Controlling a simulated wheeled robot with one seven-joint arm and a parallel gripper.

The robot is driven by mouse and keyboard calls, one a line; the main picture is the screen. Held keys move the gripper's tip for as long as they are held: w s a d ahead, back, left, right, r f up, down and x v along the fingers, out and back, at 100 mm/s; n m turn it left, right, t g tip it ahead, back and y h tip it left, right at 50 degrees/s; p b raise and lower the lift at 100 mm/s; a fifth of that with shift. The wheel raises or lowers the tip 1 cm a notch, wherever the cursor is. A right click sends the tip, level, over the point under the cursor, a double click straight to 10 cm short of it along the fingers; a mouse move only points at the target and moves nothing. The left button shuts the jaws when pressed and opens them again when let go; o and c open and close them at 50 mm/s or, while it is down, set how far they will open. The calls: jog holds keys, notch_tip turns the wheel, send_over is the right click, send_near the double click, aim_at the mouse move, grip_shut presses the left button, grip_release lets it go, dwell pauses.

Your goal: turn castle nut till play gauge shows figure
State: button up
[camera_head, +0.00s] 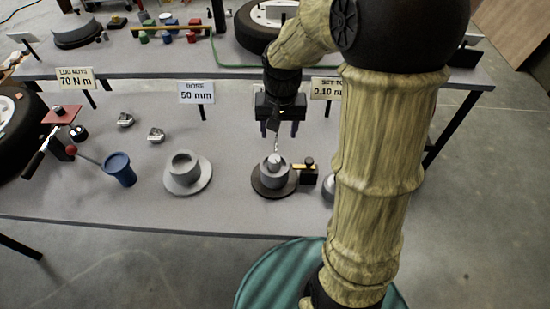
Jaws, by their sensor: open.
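My gripper (279,131) hangs pointing down over the near bench, its two dark fingers apart with nothing seen between them. Below it stands a grey hub (273,178) on a dark round base. A small bright metal piece, possibly the castle nut (274,160), sits at its top, apart from the fingers. A small black and brass device, possibly the play gauge (309,172), stands just right of the hub. Its reading is too small to make out. A sign (326,89) behind reads "SET TO 0.10", its end hidden by my arm.
A grey flanged cup (186,172), a blue cup (120,168) and a red-knobbed lever tool stand to the left. A "BORE 50 mm" sign (197,93) stands behind. My arm partly hides a metal part (328,188) at right. Bench between the hub and the flanged cup is clear.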

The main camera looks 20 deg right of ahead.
jog(key=m, duration=0.2)
send_over(275, 159)
jog(key=shift+s+d+r+g, duration=0.1)
jog(key=shift+d+r+g, duration=0.15)
jog(key=shift+g, duration=0.05)
jog(key=f, duration=1.7)
jog(key=shift+a+f, duration=0.2)
jog(key=shift+a, duration=0.05)
jog(key=c, duration=1)
